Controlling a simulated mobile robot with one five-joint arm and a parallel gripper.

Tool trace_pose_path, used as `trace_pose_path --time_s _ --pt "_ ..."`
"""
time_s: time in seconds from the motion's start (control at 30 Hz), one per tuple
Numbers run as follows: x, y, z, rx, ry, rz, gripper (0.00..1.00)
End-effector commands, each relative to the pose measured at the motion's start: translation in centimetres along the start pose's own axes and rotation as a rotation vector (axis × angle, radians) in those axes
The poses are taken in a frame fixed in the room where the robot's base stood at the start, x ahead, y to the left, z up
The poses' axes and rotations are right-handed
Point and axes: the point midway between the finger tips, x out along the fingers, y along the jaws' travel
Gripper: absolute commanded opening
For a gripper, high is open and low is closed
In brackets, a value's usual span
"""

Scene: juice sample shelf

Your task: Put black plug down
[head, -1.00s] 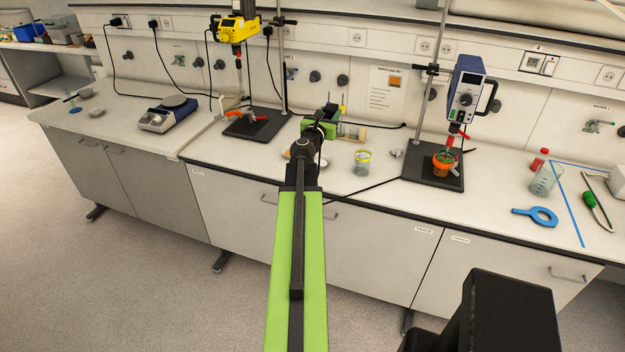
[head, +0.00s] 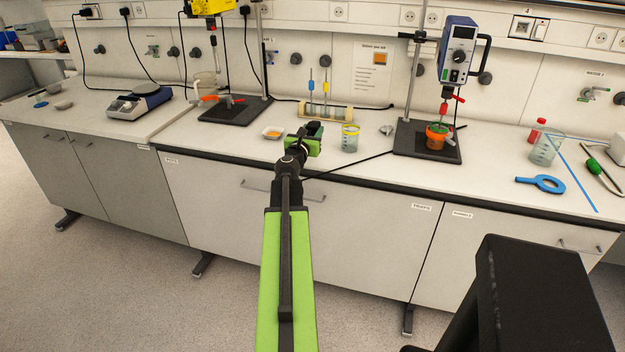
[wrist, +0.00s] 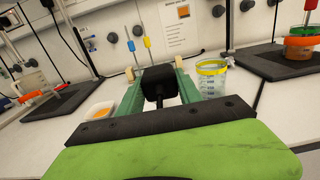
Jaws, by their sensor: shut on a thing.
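The black plug (wrist: 158,82) sits between the two green fingers of my gripper (wrist: 158,88) in the wrist view. The fingers are shut on it. In the head view my gripper (head: 309,140) is over the front part of the bench, with the plug (head: 314,128) showing as a dark block at its end. A black cable (head: 345,167) runs from near the gripper to the right towards the stirrer stand. Whether the plug touches the bench is not clear.
A beaker with a yellow rim (head: 350,139) stands just right of the gripper. A small dish with orange contents (head: 273,132) is to its left. A rack with pipettes (head: 326,111) stands behind. A stand base (head: 428,151) with an orange cup is further right.

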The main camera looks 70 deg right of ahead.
Motion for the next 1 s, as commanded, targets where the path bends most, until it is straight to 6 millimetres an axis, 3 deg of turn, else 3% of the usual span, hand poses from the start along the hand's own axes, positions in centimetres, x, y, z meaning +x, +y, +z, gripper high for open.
trace_pose_path --time_s 0.17,0.5,0.67,0.9,1.0 --pt "0.0 0.0 -0.5 0.000 0.000 0.001 0.00" --pt "0.0 0.1 -6.7 0.000 0.000 0.001 0.00" --pt "0.0 0.1 -6.6 0.000 0.000 0.002 0.00" --pt "0.0 0.2 -10.4 0.000 0.000 0.002 0.00" --pt "0.0 0.2 -10.4 0.000 0.000 0.002 0.00"
